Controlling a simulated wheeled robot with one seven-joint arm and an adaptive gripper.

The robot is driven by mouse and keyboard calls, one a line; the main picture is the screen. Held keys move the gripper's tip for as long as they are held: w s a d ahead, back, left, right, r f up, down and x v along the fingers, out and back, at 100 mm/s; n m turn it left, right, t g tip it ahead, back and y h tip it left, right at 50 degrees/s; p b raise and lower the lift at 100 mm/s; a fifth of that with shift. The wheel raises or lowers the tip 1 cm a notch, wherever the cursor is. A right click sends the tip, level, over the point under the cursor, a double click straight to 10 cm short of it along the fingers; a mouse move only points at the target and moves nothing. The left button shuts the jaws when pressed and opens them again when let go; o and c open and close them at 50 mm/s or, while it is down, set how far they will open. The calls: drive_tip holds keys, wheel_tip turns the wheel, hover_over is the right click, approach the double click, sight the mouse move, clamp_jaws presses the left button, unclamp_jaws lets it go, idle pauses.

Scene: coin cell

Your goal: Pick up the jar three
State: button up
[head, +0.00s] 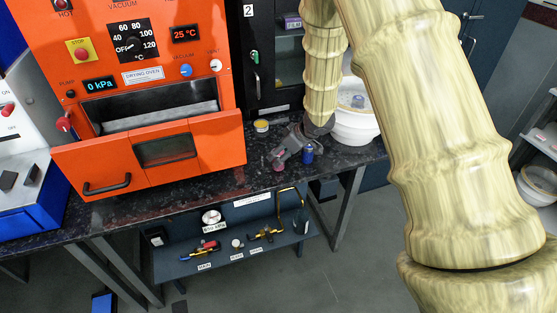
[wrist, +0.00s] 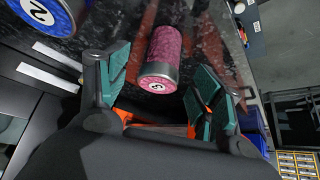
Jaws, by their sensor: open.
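A pink jar (wrist: 171,51) with a silver end and a small round number label, which looks like a 3, shows in the wrist view. It lies between the two spread fingers of my gripper (wrist: 160,80), with a gap on each side. In the head view my gripper (head: 287,150) is low over the dark counter, and the pink jar (head: 278,164) is partly hidden by it. My gripper is open and empty. A blue jar marked 2 (wrist: 46,13) is beyond the left finger; the blue jar (head: 307,154) also shows in the head view, close to the gripper.
A yellow-topped jar (head: 262,126) stands behind the gripper. The orange drying oven (head: 215,135) is at left with its front drawer out. A white round container (head: 356,124) stands at right.

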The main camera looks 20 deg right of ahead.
drive_tip(key=shift+x, duration=1.6)
drive_tip(key=c, duration=1.2)
